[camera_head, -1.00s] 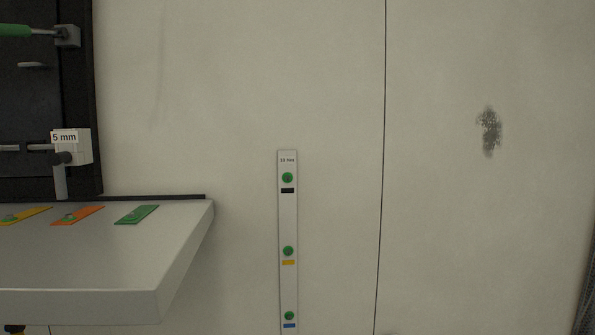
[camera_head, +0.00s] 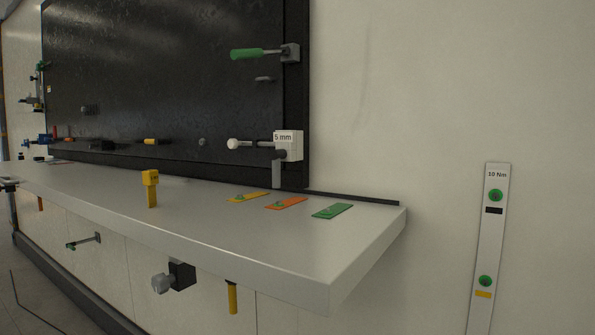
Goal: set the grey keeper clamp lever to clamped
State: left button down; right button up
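A light block labelled "5 mm" (camera_head: 289,146) is fixed at the lower right edge of the black panel. A short grey lever (camera_head: 277,172) hangs straight down from it, and a pale ball-ended rod (camera_head: 240,144) points left from it. Above, a lever with a green handle (camera_head: 247,54) points left from a grey bracket (camera_head: 290,53). Under the shelf, a black block (camera_head: 182,274) carries a grey knob or handle (camera_head: 161,284). No label shows which part is the keeper clamp. Neither of my grippers is in view.
The light grey shelf (camera_head: 300,245) runs below the black panel (camera_head: 180,70). On it are a yellow post (camera_head: 151,190) and yellow, orange (camera_head: 287,202) and green (camera_head: 332,211) plates. A strip labelled "10 Nm" (camera_head: 496,225) is on the wall at right.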

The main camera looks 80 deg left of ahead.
aim_at(276, 155)
jog(key=u, duration=2.65)
